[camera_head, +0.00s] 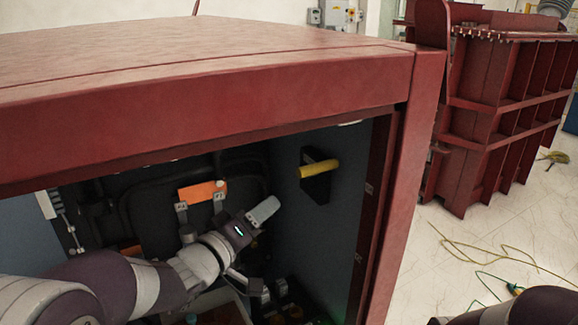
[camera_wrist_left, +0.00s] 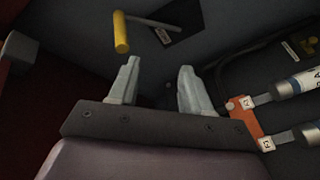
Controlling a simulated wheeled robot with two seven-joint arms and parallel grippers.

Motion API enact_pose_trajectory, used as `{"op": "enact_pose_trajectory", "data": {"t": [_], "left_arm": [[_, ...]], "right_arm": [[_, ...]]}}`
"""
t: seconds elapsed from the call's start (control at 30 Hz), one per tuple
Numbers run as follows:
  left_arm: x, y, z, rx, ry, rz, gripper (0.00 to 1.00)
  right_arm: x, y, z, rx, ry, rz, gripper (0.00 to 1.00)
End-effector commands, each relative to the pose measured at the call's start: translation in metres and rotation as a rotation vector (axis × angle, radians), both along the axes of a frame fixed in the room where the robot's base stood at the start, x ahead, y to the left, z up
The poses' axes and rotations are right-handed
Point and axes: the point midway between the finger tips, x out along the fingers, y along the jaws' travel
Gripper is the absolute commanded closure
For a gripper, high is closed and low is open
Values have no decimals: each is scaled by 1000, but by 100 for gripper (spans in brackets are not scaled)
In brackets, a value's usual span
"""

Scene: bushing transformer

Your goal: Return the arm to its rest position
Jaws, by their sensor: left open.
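My left arm (camera_head: 150,285) reaches from the left into the opening of a red metal cabinet (camera_head: 250,100). My left gripper (camera_head: 262,212) is inside it, with a pale grey finger pointing up and right. In the left wrist view, the two fingers of the gripper (camera_wrist_left: 155,88) stand apart with nothing between them. A yellow handle (camera_head: 320,169) on a dark plate is on the inner right wall, apart from the gripper; it also shows in the left wrist view (camera_wrist_left: 121,33). My right gripper cannot be made out.
An orange bar (camera_head: 203,191) with grey connectors is behind the gripper; it also shows in the left wrist view (camera_wrist_left: 243,121). The cabinet's top beam and right post (camera_head: 405,200) frame the opening closely. Another red ribbed tank (camera_head: 490,100) and loose cables (camera_head: 490,248) lie outside.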

Motion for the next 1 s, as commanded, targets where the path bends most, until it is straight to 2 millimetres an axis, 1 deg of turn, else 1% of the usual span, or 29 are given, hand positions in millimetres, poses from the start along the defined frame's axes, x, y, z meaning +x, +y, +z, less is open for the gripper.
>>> {"op": "enact_pose_trajectory", "data": {"t": [0.03,0.07,0.1,0.13,0.17,0.2,0.27,0.3,0.4,0.47,0.5,0.6,1.0], "left_arm": [[2,21,-32,186,73,102,52],[-1,37,-55,322,140,157,52],[-12,56,-88,500,256,201,52],[-25,69,-112,621,352,208,52],[-42,79,-133,728,452,194,52],[-68,89,-158,848,582,147,52],[-110,95,-186,971,760,40,52],[-137,95,-199,1020,859,-40,52],[-190,89,-216,1052,1039,-204,52],[-209,83,-219,1026,1108,-247,52],[-212,80,-220,1014,1119,-249,52],[-210,78,-220,1020,1114,-255,52],[-209,79,-220,1021,1110,-253,52]], "right_arm": [[0,0,0,0,0,0,23],[0,0,0,0,0,0,23],[0,0,0,0,0,0,23],[0,0,0,0,0,0,23],[0,0,0,0,0,0,23],[0,0,0,0,0,0,23],[0,0,0,0,0,0,23],[0,0,0,0,0,0,23],[0,0,0,0,0,0,23],[0,0,0,0,0,0,23],[0,0,0,0,0,0,23],[0,0,0,0,0,0,23],[0,0,0,0,0,0,23]]}}
